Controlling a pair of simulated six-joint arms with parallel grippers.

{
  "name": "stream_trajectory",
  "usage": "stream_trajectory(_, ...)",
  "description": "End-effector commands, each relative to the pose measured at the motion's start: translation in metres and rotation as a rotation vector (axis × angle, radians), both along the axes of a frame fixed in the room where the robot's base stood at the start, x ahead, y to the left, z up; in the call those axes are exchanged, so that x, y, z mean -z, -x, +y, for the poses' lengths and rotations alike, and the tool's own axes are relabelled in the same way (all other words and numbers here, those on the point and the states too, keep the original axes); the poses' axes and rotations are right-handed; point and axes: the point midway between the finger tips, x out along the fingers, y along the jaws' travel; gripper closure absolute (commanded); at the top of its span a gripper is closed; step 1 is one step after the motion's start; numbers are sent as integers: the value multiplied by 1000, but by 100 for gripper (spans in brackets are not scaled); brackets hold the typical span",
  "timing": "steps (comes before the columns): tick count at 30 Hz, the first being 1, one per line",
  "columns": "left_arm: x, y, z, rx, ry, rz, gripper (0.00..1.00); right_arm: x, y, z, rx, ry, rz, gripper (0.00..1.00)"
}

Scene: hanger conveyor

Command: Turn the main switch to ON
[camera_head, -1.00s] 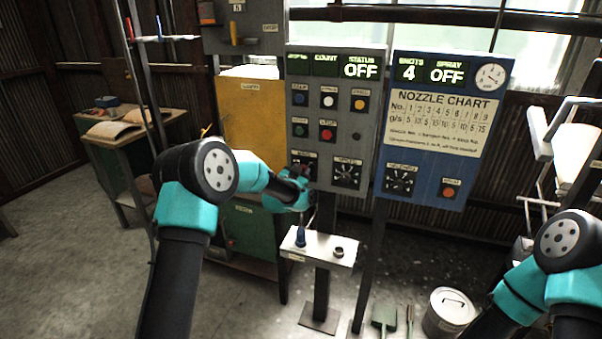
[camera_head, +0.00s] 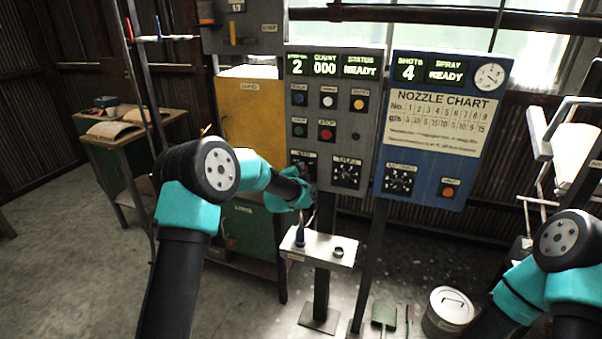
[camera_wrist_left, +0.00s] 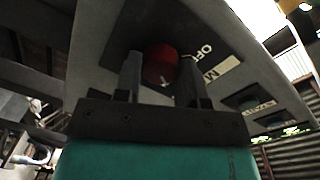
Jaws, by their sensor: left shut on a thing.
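The grey control panel (camera_head: 340,120) stands ahead, with its status display (camera_head: 360,66) reading READY. The main switch is a red round knob (camera_wrist_left: 160,64) with a white mark, seen in the left wrist view. A plate (camera_wrist_left: 212,60) beside it shows OFF and the start of another word. My left gripper (camera_head: 306,180) is at the lower left of the panel. In the left wrist view its fingers (camera_wrist_left: 160,78) are shut on the red knob, one on each side. In the head view the gripper hides the knob. My right gripper is out of view.
A blue panel (camera_head: 440,130) with a nozzle chart stands to the right, its spray display (camera_head: 447,71) also reading READY. A small white shelf (camera_head: 318,250) with a dark blue-tipped item (camera_head: 300,237) is below my left gripper. A bucket (camera_head: 450,312) is on the floor.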

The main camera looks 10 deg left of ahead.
Motion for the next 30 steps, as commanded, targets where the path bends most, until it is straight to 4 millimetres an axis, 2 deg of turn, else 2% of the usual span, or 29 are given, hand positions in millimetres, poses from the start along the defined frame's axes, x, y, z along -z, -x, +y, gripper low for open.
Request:
stream_trajectory(12, 1, 0, -1, 1, -218, -20, 87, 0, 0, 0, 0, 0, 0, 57)
stream_trajectory(27, 1, 0, -1, 1, -242, -23, 87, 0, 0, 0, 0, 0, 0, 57)
stream_trajectory(28, 1, 0, -1, 1, -242, -23, 61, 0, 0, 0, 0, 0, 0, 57)
stream_trajectory(30, 1, 0, -1, 1, -242, -23, 54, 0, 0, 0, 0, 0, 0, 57)
